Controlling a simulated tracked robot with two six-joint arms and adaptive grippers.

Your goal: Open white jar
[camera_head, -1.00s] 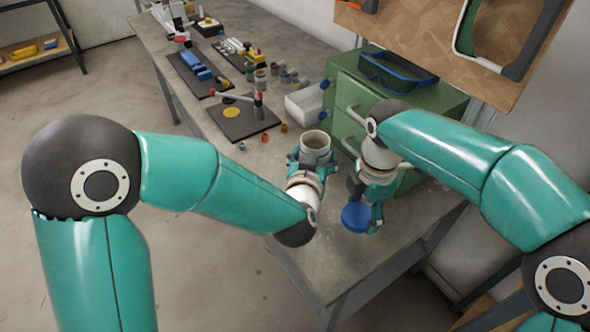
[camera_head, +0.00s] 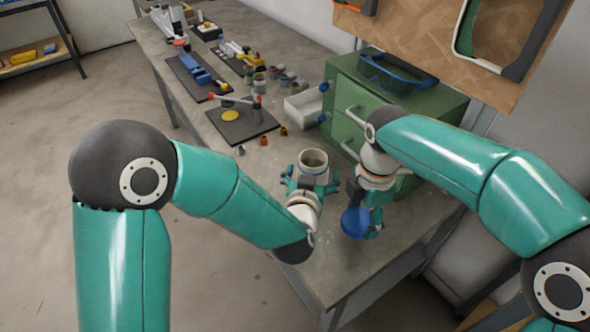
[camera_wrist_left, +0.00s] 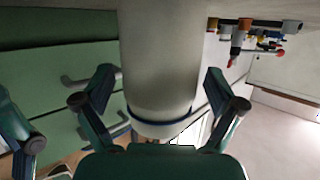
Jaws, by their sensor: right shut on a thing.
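The white jar (camera_head: 313,158) has an open top and appears to stand upright on the bench. It also shows large in the upside-down left wrist view (camera_wrist_left: 160,60), with a thin blue band near its mouth. My left gripper (camera_head: 312,183) is open around the jar, one finger on each side; gaps show between the fingers and the wall in the left wrist view (camera_wrist_left: 158,92). My right gripper (camera_head: 367,215) is shut on the round blue lid (camera_head: 355,222), held apart from the jar, to its right.
A green drawer cabinet (camera_head: 425,110) with blue goggles on top stands behind my right arm. A white bin (camera_head: 303,105), small coloured parts and black fixture boards (camera_head: 240,132) lie further along the bench. The bench's front right (camera_head: 335,275) is bare.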

